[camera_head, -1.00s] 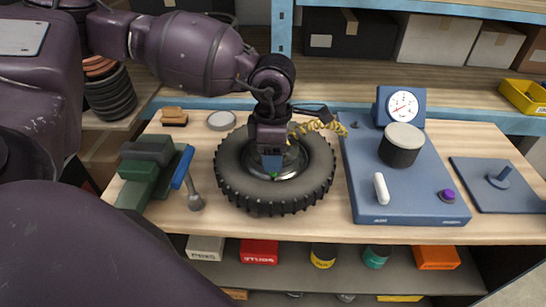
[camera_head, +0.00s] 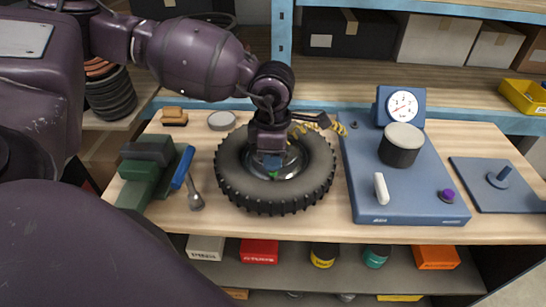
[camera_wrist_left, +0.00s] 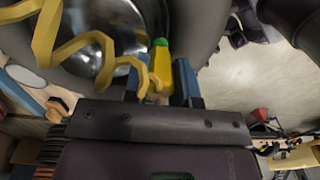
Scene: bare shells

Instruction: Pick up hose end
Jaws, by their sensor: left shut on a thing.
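The hose is a yellow coil (camera_head: 326,122) running from the blue pump (camera_head: 358,195) towards the tyre (camera_head: 235,180). In the left wrist view its coils (camera_wrist_left: 48,45) pass at the left. The hose end (camera_wrist_left: 162,65) is yellow with a green tip and sits between my left gripper's blue fingers (camera_wrist_left: 160,85). In the head view my left gripper (camera_head: 271,163) points down over the tyre's metal hub and is shut on the hose end. A small green spot shows below its fingers; the rest of the end is hidden there. My right gripper is not seen.
The pump has a gauge (camera_head: 403,104), a black cylinder (camera_head: 402,148), a white lever and a purple knob. A blue plate (camera_head: 500,190) lies at the right. The bench front is mostly clear.

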